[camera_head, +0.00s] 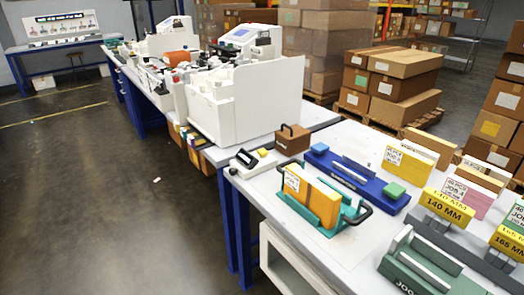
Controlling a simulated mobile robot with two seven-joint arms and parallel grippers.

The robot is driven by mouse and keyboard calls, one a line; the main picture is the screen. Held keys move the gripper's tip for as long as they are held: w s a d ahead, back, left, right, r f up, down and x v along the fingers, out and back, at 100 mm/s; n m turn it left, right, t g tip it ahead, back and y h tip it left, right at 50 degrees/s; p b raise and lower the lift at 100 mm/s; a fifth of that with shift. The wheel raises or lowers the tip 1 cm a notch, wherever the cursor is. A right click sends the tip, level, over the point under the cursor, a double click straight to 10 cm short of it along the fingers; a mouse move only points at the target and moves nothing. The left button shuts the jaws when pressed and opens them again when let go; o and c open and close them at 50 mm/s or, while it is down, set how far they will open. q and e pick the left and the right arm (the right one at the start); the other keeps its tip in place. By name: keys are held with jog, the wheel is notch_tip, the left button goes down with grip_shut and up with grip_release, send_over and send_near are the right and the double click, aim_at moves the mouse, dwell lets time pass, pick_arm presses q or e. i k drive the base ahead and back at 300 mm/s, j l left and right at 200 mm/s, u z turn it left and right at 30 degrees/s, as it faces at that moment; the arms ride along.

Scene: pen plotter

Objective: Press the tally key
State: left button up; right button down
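A small white device with a dark face (246,159) sits at the near left corner of the closest table. It may be the tally counter, but it is too small to read. A small yellow piece (262,152) shows at its right side and may be its key. I cannot tell whether it is pressed. Neither of my grippers is in view, and nothing touches the device.
A teal holder (345,213) carries yellow packs (312,198). A white machine (250,100) stands behind.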

aim_at(262, 152)
jog(key=i+j+z, duration=0.1)
jog(key=i+j, duration=0.15)
jog(key=i+j+z, duration=0.25)
jog(key=i+j, duration=0.2)
jog(key=j, duration=0.15)
jog(key=i+j+z, duration=0.1)
jog(key=j, duration=0.25)
jog(key=i+j+z, duration=0.15)
jog(key=i+j, duration=0.15)
jog(key=i+j+z, duration=0.1)
jog(key=j, duration=0.3)
jog(key=i+j+z, duration=0.1)
jog(key=i+j, duration=0.15)
jog(key=j, duration=0.15)
